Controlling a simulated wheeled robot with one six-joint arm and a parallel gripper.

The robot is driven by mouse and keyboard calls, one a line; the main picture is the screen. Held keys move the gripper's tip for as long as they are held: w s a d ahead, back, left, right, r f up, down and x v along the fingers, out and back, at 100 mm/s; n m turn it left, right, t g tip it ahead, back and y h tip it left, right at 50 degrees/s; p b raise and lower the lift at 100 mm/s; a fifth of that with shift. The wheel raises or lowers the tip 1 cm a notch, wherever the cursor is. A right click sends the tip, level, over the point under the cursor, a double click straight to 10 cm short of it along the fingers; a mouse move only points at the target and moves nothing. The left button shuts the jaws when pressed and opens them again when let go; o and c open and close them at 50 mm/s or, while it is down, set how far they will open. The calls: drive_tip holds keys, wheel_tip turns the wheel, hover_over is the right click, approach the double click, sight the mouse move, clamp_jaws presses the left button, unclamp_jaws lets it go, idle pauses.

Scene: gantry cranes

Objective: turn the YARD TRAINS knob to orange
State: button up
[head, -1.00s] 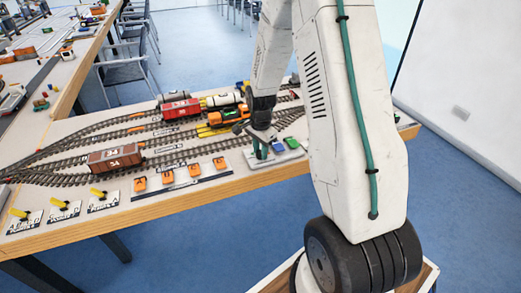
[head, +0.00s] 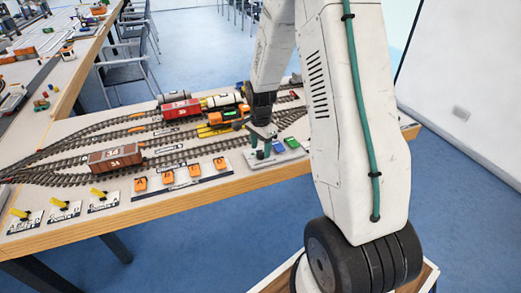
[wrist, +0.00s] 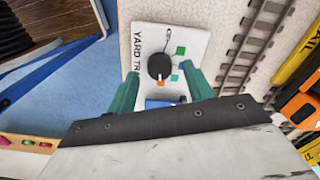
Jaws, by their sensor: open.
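The YARD TRAINS panel (wrist: 143,40) is a pale plate with partly covered lettering. Its round black knob (wrist: 159,66) has small green, blue and orange squares along its right side. A small orange mark shows at the knob's lower edge; I cannot tell exactly where the pointer aims. My gripper (wrist: 160,73) is open, its green fingers on either side of the knob, with gaps visible. In the head view my gripper (head: 261,146) is down over the panel (head: 258,160), and the knob is hidden or too small to make out there.
A blue button (head: 278,146) and a green button (head: 291,142) sit right of my gripper. Tracks with a brown wagon (head: 115,158) and an orange locomotive (head: 225,116) lie behind. Orange switches (head: 167,177) and yellow levers (head: 98,193) line the front edge.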

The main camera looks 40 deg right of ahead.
sight(261, 153)
wheel_tip(261, 153, up, 6)
drive_tip(key=shift+r, duration=0.15)
idle(0.6)
drive_tip(key=shift+s+a+n, duration=0.1)
drive_tip(key=shift+s+n, duration=0.15)
drive_tip(key=shift+n, duration=0.25)
drive_tip(key=s+a+r+n, duration=0.5)
drive_tip(key=s+r, duration=0.2)
drive_tip(key=s, duration=0.2)
drive_tip(key=s+a+r+n+t, duration=0.1)
drive_tip(key=s+a+r+n, duration=0.4)
drive_tip(key=s, duration=0.4)
drive_tip(key=s+a+r+n, duration=0.6)
drive_tip(key=s+a+r, duration=0.1)
drive_tip(key=s+r, duration=0.2)
